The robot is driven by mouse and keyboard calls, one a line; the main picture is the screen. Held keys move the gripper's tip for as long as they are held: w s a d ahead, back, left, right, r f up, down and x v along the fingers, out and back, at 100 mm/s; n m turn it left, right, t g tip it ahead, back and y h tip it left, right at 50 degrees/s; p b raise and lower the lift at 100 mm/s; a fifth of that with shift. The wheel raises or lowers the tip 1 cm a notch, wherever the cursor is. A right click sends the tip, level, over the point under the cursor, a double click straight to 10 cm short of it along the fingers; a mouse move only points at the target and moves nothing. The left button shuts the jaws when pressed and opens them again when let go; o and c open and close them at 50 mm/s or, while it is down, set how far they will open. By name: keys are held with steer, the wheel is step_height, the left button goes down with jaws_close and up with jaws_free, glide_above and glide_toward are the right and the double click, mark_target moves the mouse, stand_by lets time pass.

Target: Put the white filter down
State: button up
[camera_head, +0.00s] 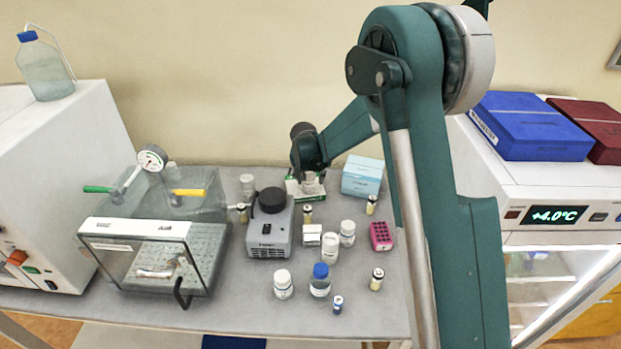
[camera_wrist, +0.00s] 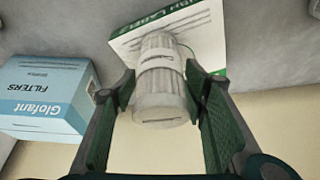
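The white filter (camera_wrist: 160,80) is a pale ribbed cylinder in the middle of the wrist view. My gripper (camera_wrist: 160,88) has one dark green finger on each side of it, and both fingertips appear to press on its sides. In the head view my gripper (camera_head: 309,172) points down near the back of the grey bench, where the filter is small and hard to make out. Behind the filter in the wrist view lies a white and green labels pack (camera_wrist: 205,35). I cannot tell whether the filter touches it.
A light blue filters box (camera_head: 362,175) stands right of my gripper; it also shows in the wrist view (camera_wrist: 45,95). A grey device with a black top (camera_head: 269,232) stands left. Several bottles and vials and a pink rack (camera_head: 381,236) stand in front.

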mark_target(308, 173)
steer(key=shift+r, duration=0.2)
steer(key=v, duration=1.2)
stand_by(0.4)
stand_by(0.5)
